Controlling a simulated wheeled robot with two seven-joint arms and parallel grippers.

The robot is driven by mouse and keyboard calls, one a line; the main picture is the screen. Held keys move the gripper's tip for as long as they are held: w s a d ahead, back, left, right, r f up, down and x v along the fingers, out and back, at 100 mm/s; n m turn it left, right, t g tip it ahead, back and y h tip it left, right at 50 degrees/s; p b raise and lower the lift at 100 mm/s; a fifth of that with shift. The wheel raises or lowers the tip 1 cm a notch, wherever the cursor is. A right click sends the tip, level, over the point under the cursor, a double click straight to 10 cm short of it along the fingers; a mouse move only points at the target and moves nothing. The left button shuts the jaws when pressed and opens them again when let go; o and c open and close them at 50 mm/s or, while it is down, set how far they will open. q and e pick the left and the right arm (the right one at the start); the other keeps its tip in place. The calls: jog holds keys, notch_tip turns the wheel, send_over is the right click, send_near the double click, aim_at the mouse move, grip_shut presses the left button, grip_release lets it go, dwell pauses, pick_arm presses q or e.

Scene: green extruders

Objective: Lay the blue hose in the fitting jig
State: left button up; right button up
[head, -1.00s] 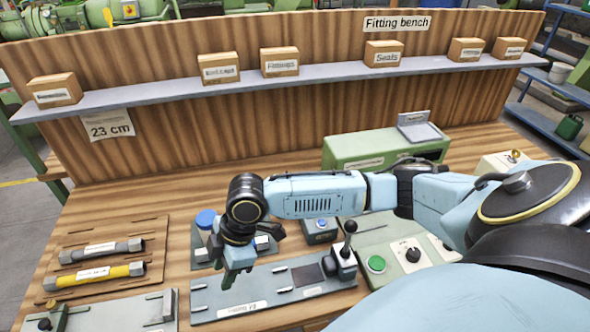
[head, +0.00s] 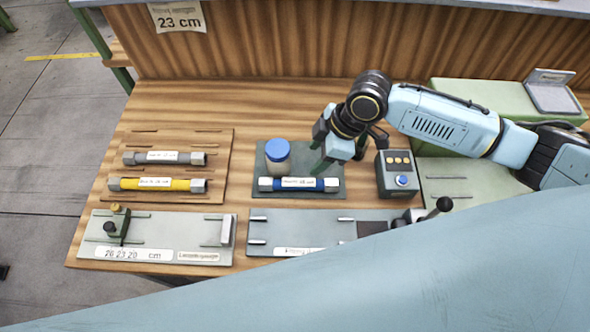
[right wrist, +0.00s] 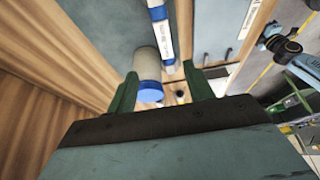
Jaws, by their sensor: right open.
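The blue hose (head: 320,184) has grey end fittings and a white label. It lies left to right on a grey-green plate (head: 266,195), in front of a blue-capped jar (head: 278,152). The fitting jig (head: 275,243) is the long grey plate nearer me, with pale pegs; my own arm covers its front right part. My right gripper (head: 323,160) is at the jar's right, over the back of the hose's plate. In the right wrist view its green fingers (right wrist: 162,90) are apart, with the jar (right wrist: 148,72) and hose (right wrist: 162,28) beyond. My left gripper does not show.
A wooden rack (head: 140,196) on the left holds a grey hose (head: 130,158) and a yellow hose (head: 126,184). A measuring plate (head: 150,240) lies in front of it. A button box (head: 397,174) stands right of the hose's plate, close to my right arm.

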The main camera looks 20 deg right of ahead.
aim_at(301, 181)
jog(key=shift+s+a+f, duration=0.1)
jog(key=shift+a+f, duration=0.1)
jog(key=shift+f, duration=0.3)
jog(key=shift+s+a+f, duration=0.1)
jog(key=shift+a+f, duration=0.1)
jog(key=shift+f, duration=0.25)
jog(key=x, duration=0.3)
jog(key=shift+s+a+f, duration=0.15)
jog(key=shift+s+f, duration=0.2)
jog(key=shift+w+a+f, duration=0.1)
jog(key=shift+a+f, duration=0.05)
jog(key=shift+f, duration=0.1)
jog(key=x, duration=0.4)
jog(key=shift+d+f, duration=0.2)
jog(key=shift+f, duration=0.3)
jog(key=shift+w+a+f, duration=0.1)
jog(key=shift+f, duration=0.15)
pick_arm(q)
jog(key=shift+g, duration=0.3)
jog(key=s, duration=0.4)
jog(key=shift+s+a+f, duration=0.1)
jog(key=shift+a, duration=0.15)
pick_arm(e)
grip_shut()
